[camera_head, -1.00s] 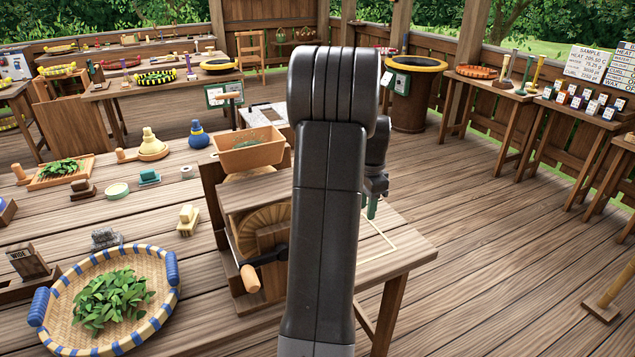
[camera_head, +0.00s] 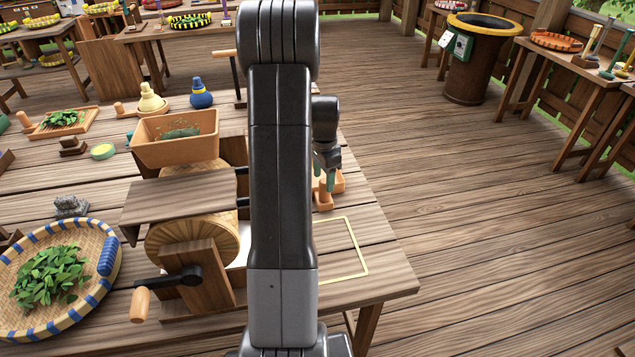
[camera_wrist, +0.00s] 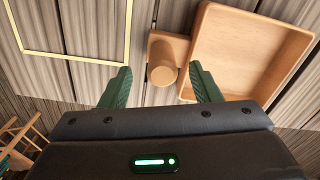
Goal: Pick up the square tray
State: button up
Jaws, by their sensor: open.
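The square tray is pale orange wood with raised walls and a round knob on a side tab. In the head view the tray (camera_head: 339,180) is mostly hidden behind my arm, at the table's right side. My gripper (camera_wrist: 160,78) is open, with green fingers on either side of the knob. In the head view my gripper (camera_head: 325,182) points down over the tray.
A drum machine with a crank (camera_head: 140,305) and an orange bin (camera_head: 147,152) stands left of my arm. A yellow outline (camera_head: 345,277) marks the table's front right. A leaf basket (camera_head: 10,325) is at lower left. Open floor lies right.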

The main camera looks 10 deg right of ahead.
jog(key=shift+w+d+f+p, duration=0.15)
jog(key=shift+f+p, duration=0.2)
jog(key=shift+f, duration=0.9)
jog(key=shift+w+d+f+p, duration=0.1)
jog(key=shift+f+p, duration=0.2)
jog(key=shift+f, duration=0.95)
grip_shut()
jog(key=shift+r, duration=0.15)
